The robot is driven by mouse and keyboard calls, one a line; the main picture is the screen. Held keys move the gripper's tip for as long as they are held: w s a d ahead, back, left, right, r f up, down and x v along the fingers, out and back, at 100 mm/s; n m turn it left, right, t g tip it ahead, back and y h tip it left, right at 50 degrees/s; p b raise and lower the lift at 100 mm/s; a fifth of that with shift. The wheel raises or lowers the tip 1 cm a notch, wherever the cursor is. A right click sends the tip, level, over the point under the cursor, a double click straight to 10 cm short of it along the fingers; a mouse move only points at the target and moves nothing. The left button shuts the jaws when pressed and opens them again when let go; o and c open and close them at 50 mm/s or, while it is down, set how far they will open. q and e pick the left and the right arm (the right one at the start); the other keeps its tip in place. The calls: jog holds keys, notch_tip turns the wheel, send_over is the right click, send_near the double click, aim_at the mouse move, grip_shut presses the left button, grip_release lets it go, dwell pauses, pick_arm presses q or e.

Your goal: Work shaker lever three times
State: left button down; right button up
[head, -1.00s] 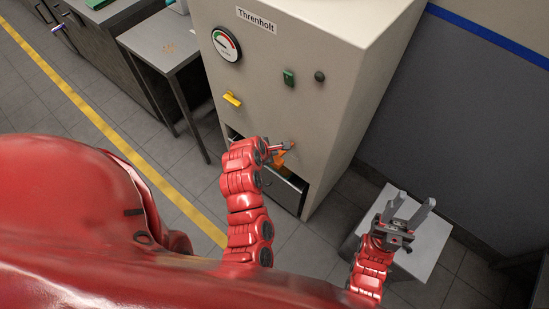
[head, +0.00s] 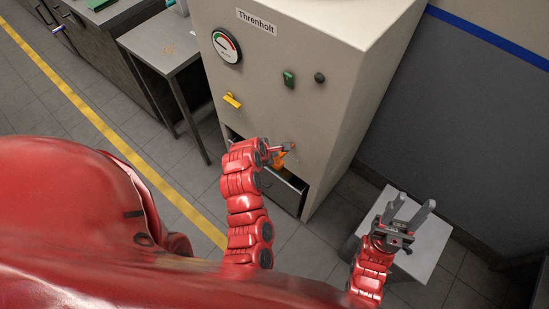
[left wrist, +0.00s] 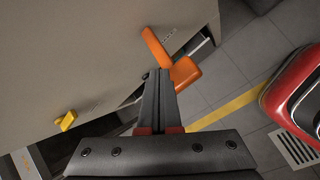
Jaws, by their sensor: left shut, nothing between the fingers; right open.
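The orange lever (head: 281,158) sits low on the front of the grey Threnholt machine (head: 262,95), above an opening. In the left wrist view the lever (left wrist: 185,73) shows as two flat orange arms joined at an angle. My left gripper (head: 288,147) is shut and empty, right at the lever. In the left wrist view its fingertips (left wrist: 160,72) overlap the lever's near side; whether they touch it I cannot tell. My right gripper (head: 403,208) is open and empty, off to the right over a pale stand.
A yellow handle (head: 232,100), a dial gauge (head: 226,45), a green switch (head: 289,78) and a dark knob (head: 319,76) are on the machine front. A grey side table (head: 160,42) stands left. The pale stand (head: 425,245) is below my right gripper.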

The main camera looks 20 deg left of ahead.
dwell(0.8)
pick_arm(q)
jog(key=shift+f, duration=0.4)
jog(key=shift+s+a+f+b, duration=0.1)
jog(key=shift+s+f+b, duration=0.1)
jog(key=shift+f+b, duration=0.55)
jog(key=shift+s+a+f+b, duration=0.15)
jog(key=shift+f+b, duration=0.35)
jog(key=shift+f, duration=0.4)
jog(key=shift+s+d+f+b, duration=0.1)
jog(key=shift+s+f+b, duration=0.1)
jog(key=shift+f+b, duration=0.55)
dwell(2.1)
dwell(0.5)
jog(key=shift+w+r+p, duration=0.2)
jog(key=shift+r+p, duration=0.5)
jog(key=shift+r, duration=0.25)
jog(key=shift+w+r+p, duration=0.2)
jog(key=shift+r+p, duration=0.55)
jog(key=shift+r, duration=0.2)
jog(key=shift+w+r+p, duration=0.2)
jog(key=shift+r+p, duration=0.5)
jog(key=shift+r, duration=0.25)
